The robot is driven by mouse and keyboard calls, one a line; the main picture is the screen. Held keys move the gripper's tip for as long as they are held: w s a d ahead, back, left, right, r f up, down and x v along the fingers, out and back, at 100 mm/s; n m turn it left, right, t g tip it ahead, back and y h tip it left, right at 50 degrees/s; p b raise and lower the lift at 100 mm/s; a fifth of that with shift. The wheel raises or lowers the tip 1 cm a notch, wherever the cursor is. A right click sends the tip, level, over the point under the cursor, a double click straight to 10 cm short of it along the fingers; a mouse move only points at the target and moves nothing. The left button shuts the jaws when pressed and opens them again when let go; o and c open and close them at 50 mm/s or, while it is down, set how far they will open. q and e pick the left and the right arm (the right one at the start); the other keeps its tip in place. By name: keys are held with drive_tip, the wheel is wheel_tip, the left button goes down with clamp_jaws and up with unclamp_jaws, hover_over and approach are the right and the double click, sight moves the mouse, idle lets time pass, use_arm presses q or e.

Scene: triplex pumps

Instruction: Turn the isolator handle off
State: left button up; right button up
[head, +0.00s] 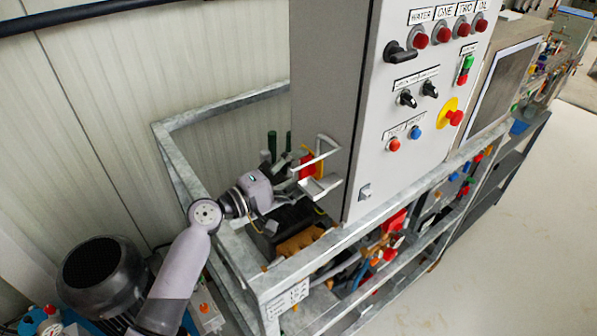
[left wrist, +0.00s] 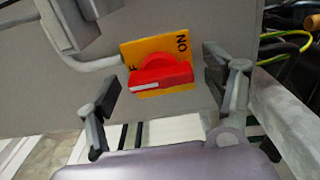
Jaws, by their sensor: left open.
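The isolator handle (left wrist: 162,77) is a red rotary knob on a yellow plate (left wrist: 181,50) on the grey side of the cabinet. In the left wrist view its grip lies nearly level, with a white mark toward its left end. "ON" is readable at the plate's right; an "F" shows at its left, partly hidden by the knob. In the head view the red handle (head: 307,167) shows between the fingers of my left gripper (head: 322,168). This gripper is open, its fingers (left wrist: 166,78) apart on either side of the handle. I cannot tell any contact. My right gripper is not in view.
The control cabinet (head: 325,75) has buttons, switches and a yellow-red emergency stop (head: 452,117) on its front. A galvanised frame (head: 258,281) surrounds its lower part. A dark motor (head: 100,272) stands lower left. Open floor (head: 500,230) lies to the right.

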use_arm(q)
drive_tip(key=v, duration=1.2)
